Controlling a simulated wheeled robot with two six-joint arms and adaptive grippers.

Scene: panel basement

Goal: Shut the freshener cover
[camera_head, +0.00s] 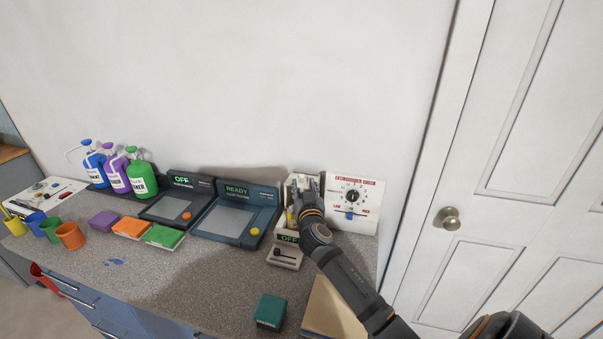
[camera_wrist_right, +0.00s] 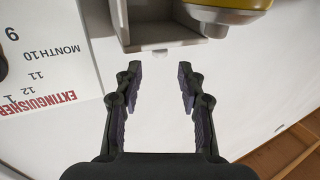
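What looks like the freshener (camera_head: 281,233) is a pale box against the wall, with a dark panel reading OFF and something yellow (camera_head: 291,217) inside. My right gripper (camera_head: 307,188) is in front of its upper part and hides much of it. In the right wrist view the gripper (camera_wrist_right: 158,78) is open, with nothing between its fingers. A pale, open box-like part (camera_wrist_right: 165,44) lies just beyond the fingertips, with a yellow rounded object (camera_wrist_right: 232,10) beside it. I cannot tell which part is the cover. My left gripper is not in view.
An extinguisher check board (camera_head: 367,205) with a dial stands right of the freshener. A small switch box (camera_head: 284,262), a green box (camera_head: 269,312) and a tan board (camera_head: 330,310) lie in front. Two blue-grey testers stand left. A door is at right.

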